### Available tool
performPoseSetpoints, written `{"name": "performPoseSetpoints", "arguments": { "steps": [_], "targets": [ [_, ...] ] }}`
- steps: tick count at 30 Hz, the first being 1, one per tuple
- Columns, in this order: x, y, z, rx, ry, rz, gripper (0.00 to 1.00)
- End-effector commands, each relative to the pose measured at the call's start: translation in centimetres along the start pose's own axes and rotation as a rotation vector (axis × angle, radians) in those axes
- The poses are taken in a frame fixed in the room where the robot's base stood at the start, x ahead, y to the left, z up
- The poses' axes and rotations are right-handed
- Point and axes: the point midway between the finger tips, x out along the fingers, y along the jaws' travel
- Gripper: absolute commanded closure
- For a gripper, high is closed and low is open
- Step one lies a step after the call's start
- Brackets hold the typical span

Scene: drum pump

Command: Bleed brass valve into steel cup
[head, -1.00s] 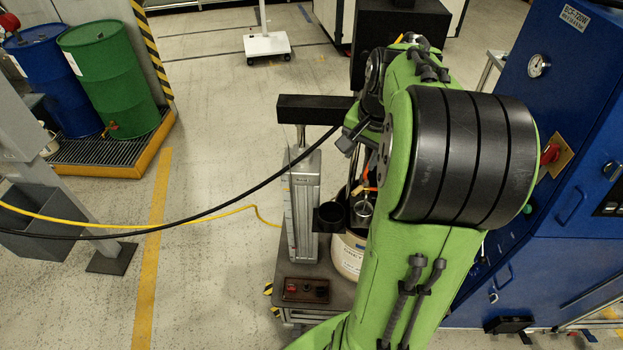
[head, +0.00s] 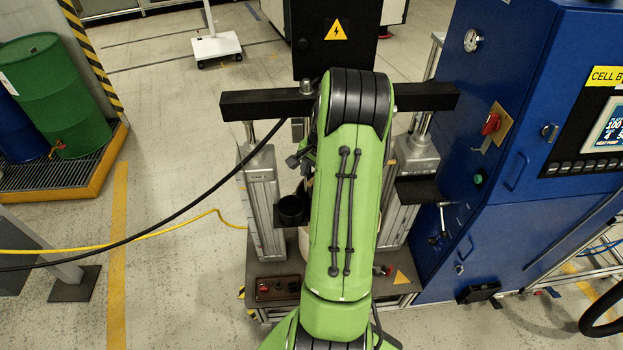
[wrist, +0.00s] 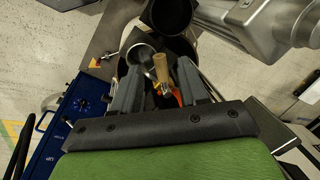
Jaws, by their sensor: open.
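In the wrist view my gripper (wrist: 160,78) is open, its two dark fingers spread apart over the pump. A round, shiny grey vessel that looks like the steel cup (wrist: 140,54) shows by the left fingertip. A tan, wood-coloured cylinder (wrist: 160,66) lies between the fingers, and an orange-red part (wrist: 177,94) shows lower, near the right finger. I cannot tell whether the fingers touch any of these. I cannot clearly make out the brass valve. In the head view my arm hides the gripper, the cup and the valve area.
The pump's black crossbeam (head: 255,104) spans two grey columns, left (head: 263,200) and right (head: 416,155). A blue cabinet (head: 510,190) stands close on the right. A black hose (head: 190,214) crosses the left side.

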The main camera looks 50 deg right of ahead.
Motion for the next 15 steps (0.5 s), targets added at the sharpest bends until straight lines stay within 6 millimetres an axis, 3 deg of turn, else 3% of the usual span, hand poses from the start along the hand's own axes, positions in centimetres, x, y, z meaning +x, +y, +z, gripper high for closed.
{"name": "performPoseSetpoints", "arguments": {
  "steps": [5,13,15],
  "targets": [
    [2.1,0.0,0.0,-0.001,0.000,0.000,0.57],
    [2.3,0.0,0.0,-0.001,0.001,0.000,0.57],
    [2.3,0.0,0.0,-0.001,0.001,0.000,0.67]
  ]
}}
